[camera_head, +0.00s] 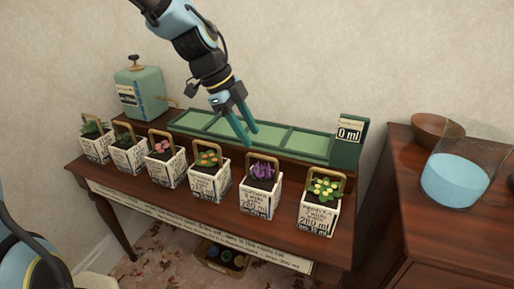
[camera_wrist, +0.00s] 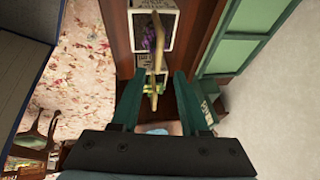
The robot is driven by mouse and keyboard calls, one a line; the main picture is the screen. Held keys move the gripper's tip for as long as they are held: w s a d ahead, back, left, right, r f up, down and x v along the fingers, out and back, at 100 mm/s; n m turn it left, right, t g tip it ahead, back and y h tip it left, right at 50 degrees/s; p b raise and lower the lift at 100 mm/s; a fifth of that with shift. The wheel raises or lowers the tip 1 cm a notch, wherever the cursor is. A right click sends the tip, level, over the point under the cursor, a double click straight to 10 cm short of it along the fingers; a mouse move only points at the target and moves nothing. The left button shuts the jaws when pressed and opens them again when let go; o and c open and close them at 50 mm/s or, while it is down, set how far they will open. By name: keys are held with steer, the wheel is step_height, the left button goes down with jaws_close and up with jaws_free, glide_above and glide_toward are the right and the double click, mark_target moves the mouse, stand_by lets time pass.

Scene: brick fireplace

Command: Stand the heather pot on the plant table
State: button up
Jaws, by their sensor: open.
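The purple-flowered pot (camera_head: 260,190), which looks like the heather, is a square white labelled pot with a wooden hoop handle. It stands upright in the front row on a dark wooden table (camera_head: 145,190), second from the right. In the wrist view the purple-flowered pot (camera_wrist: 167,37) shows ahead of the fingers, its handle (camera_wrist: 156,58) seen between them. My gripper (camera_head: 247,138) is open and empty, above and behind the row, over the green tray in the head view. Its green fingers (camera_wrist: 156,76) are apart. I cannot tell which table is the plant table.
Several other handled pots (camera_head: 207,184) flank it closely. Behind runs a green sectioned tray (camera_head: 305,143) with a "0 ml" sign (camera_head: 349,131). A green tank (camera_head: 139,93) stands at the left. A right-hand cabinet (camera_head: 405,190) holds a bowl (camera_head: 437,129) and a glass jar (camera_head: 455,180).

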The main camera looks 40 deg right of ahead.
steer(key=shift+v, duration=1.7)
steer(key=w+a+f+n+t+y, duration=0.1)
steer(key=w+a+f+n, duration=0.1)
steer(key=w+a+n, duration=0.35)
steer(key=w+a+f+n+t+y, duration=0.1)
steer(key=w+a+f+n, duration=0.1)
steer(key=a+n, duration=0.7)
steer(key=s+a+f+n+t+y, duration=0.1)
steer(key=a+n+t+y, duration=0.1)
steer(key=a+n, duration=1.2)
steer(key=a, duration=0.8)
steer(key=shift+a, duration=0.2)
